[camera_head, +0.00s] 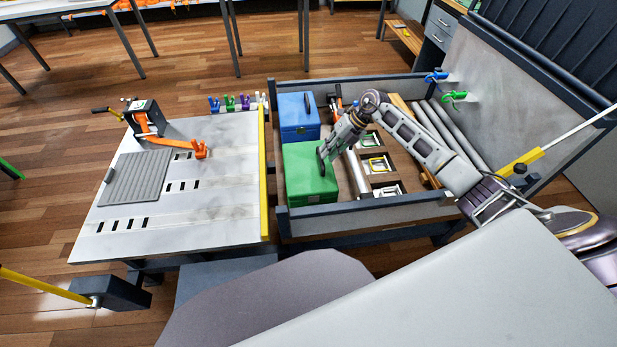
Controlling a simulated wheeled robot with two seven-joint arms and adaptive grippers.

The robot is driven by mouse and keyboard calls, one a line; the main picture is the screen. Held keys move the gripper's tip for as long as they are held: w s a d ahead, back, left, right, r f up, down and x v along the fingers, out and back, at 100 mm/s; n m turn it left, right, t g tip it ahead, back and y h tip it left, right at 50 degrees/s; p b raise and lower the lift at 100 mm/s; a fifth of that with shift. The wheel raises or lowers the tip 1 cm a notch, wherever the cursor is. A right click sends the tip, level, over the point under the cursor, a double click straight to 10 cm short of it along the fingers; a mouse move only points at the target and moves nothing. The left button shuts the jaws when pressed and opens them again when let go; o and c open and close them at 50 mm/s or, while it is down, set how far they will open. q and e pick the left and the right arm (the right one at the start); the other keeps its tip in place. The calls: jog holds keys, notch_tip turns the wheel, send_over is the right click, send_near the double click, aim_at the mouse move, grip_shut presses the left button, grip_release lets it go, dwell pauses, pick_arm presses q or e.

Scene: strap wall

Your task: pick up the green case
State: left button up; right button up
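The green case (308,176) sits in the near left corner of a grey-walled crate (350,211). My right arm reaches in from the right, and my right gripper (322,166) points down at the case's right part. Its fingertips are at or just over the case's top; I cannot tell if they touch it or whether they are open, as they are small and dark here. My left gripper is not in view.
A blue case (298,117) stands right behind the green one. Rollers and framed parts (376,165) lie to the right in the crate. A grey slotted table (205,205) with a yellow edge strip (263,170) adjoins the left side. A tall panel (500,95) rises at the right.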

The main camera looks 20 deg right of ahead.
aim_at(308, 173)
jog(key=shift+w+f, duration=0.1)
jog(key=shift+f, duration=0.05)
jog(key=shift+w+a+f, duration=0.25)
jog(key=shift+a+f, duration=0.05)
jog(key=shift+f, duration=0.2)
jog(key=shift+w+a+f, duration=0.25)
jog(key=shift+a+f, duration=0.05)
jog(key=shift+f, duration=0.2)
jog(key=shift+x, duration=1.2)
grip_shut()
jog(key=shift+w, duration=0.1)
